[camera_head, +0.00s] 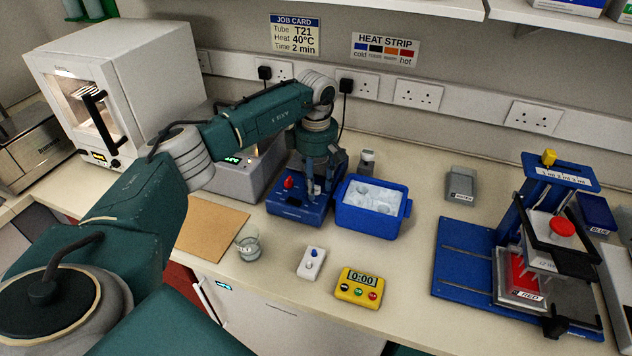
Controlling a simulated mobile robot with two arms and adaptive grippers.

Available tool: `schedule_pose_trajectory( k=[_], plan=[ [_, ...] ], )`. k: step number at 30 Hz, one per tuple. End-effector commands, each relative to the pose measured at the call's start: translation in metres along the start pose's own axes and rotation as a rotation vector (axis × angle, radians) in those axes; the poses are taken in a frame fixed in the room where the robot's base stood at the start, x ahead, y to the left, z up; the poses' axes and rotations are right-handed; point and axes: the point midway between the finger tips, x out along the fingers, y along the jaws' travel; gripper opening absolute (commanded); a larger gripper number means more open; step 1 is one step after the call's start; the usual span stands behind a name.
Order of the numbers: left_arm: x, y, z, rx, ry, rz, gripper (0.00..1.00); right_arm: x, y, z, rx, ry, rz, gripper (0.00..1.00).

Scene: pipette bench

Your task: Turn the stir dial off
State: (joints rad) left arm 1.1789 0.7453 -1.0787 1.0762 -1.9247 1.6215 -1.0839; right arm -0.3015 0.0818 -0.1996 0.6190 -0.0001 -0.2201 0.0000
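No dial marked as the stir dial can be read here. A grey unit with a lit green display (233,160) stands behind my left arm, which hides much of its front. A small white box with a knob (311,263) lies on the bench near the front. My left gripper (320,190) points down over a blue block with a red-topped piece (285,207), just left of the blue ice box. Its fingertips look close together; whether they hold or touch anything is unclear. My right gripper is out of view.
The blue ice box (370,222) stands right of the gripper. A glass beaker (248,246), brown board (208,232) and yellow timer (359,288) lie nearer. A blue-based stand (462,262) is at right. The bench between timer and stand is clear.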

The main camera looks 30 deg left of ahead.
Motion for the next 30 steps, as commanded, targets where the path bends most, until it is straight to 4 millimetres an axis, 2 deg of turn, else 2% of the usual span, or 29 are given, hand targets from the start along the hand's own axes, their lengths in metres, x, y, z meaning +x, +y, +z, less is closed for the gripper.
schedule_pose_trajectory(
  k=[2,6,8,20,30],
  plan=[
    [0.0000,0.0000,0.0001,0.000,0.000,0.000,0.39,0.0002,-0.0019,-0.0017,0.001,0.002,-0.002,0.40],
    [-0.0002,0.0000,0.0001,0.000,0.000,0.000,0.11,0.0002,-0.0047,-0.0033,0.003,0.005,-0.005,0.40],
    [-0.0003,0.0000,0.0001,0.000,0.000,0.000,0.00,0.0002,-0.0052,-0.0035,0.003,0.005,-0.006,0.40],
    [-0.0002,0.0003,-0.0002,-0.046,0.000,0.001,0.00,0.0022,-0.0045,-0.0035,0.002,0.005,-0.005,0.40],
    [-0.0006,0.0011,-0.0003,-0.280,-0.001,0.003,0.00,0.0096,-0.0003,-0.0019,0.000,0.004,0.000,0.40]
  ],
)
